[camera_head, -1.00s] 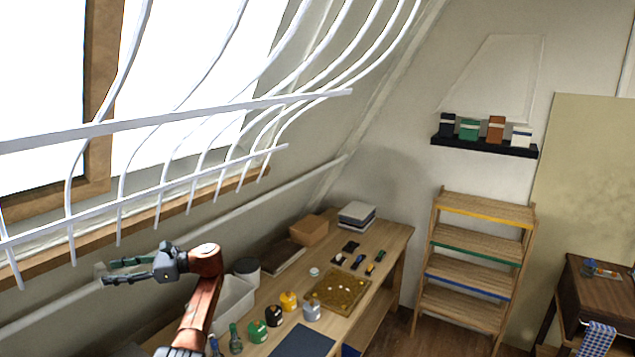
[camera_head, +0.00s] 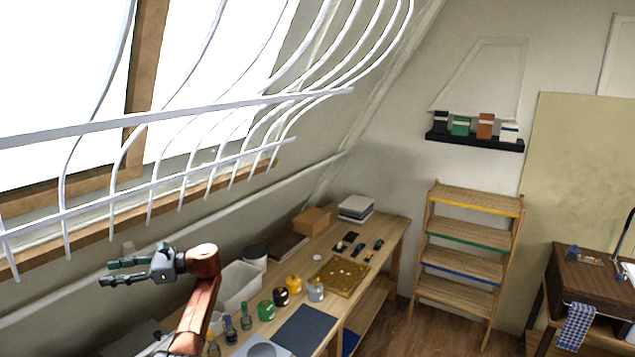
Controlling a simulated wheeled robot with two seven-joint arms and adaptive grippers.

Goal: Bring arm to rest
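My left gripper (camera_head: 124,272) shows at the lower left of the head view, on a reddish-brown arm that rises from the bottom edge. Its two dark fingers point left and are spread apart, with nothing between them. It is in front of the sloped wall under the window, left of the workbench (camera_head: 331,332) in the picture. My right gripper is not in view.
The workbench carries a white bin (camera_head: 240,287), several small bottles and jars, a gold tray (camera_head: 342,277), a dark mat (camera_head: 303,330) and a cardboard box (camera_head: 311,221). White window bars (camera_head: 180,116) stand above the gripper. A wooden shelf rack (camera_head: 466,261) and a dark desk (camera_head: 597,290) are at right.

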